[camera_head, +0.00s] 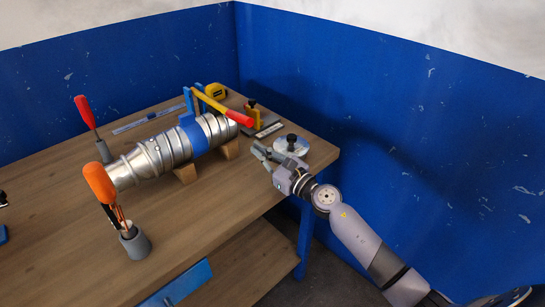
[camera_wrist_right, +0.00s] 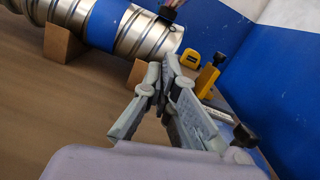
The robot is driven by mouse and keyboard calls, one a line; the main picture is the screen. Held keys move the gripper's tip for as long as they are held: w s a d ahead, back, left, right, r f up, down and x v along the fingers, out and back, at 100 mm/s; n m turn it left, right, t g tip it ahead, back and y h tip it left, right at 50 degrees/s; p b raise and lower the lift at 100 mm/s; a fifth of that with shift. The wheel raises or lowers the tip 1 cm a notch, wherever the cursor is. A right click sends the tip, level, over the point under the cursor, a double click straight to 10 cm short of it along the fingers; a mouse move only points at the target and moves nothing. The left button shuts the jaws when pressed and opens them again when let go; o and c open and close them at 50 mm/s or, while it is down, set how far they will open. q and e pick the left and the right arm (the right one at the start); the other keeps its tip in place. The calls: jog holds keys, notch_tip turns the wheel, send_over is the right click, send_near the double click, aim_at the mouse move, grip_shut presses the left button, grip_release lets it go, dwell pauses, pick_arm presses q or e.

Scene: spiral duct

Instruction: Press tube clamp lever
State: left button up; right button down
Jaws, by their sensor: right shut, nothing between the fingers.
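A ribbed silver duct (camera_head: 150,158) lies across the table on wooden blocks, and its right end also shows in the wrist view (camera_wrist_right: 146,38). A blue clamp band (camera_head: 194,135) wraps around it, also visible in the wrist view (camera_wrist_right: 108,24). A yellow clamp lever with a red grip (camera_head: 238,117) slopes down to the right from the blue clamp uprights, over the duct's right end. My right gripper (camera_head: 260,151) is shut and empty, below and right of the red grip, apart from it. The wrist view shows its fingertips (camera_wrist_right: 163,66) together in front of the duct end. My left gripper is out of view.
A white disc with a black knob (camera_head: 291,145) lies close to my right gripper. A yellow clamp with a black knob (camera_head: 252,113) and a tape measure (camera_head: 215,91) stand behind. A grey cup (camera_head: 135,243) holds orange-handled tools. Blue walls close off the back and right.

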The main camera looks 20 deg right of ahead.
jog(key=shift+x, duration=1.15)
jog(key=r+p, duration=0.2)
jog(key=a+r+p, duration=0.1)
jog(key=r+p, duration=0.1)
jog(key=shift+w, duration=0.15)
